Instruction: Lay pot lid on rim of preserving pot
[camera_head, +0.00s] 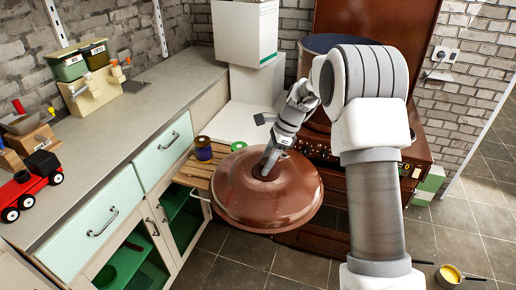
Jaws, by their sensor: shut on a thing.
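The pot lid (262,205) is a large, round, reddish-brown dome in the middle of the view. My gripper (267,170) is shut on its top and holds it in the air in front of the counter and the brown cooker. A large round vessel with a dark blue inside, seemingly the preserving pot (322,43), stands at the back. My arm covers much of it, so its right side and lower body are mostly hidden. The lid is apart from the pot, nearer to the camera and to its lower left.
A brown cooker (417,150) with a row of knobs stands behind my arm. A pull-out wooden board (197,176) with two spools lies left of the lid. The grey counter (130,125) has bins and a red toy truck (35,180). Floor is open at right, with a yellow pan (449,275).

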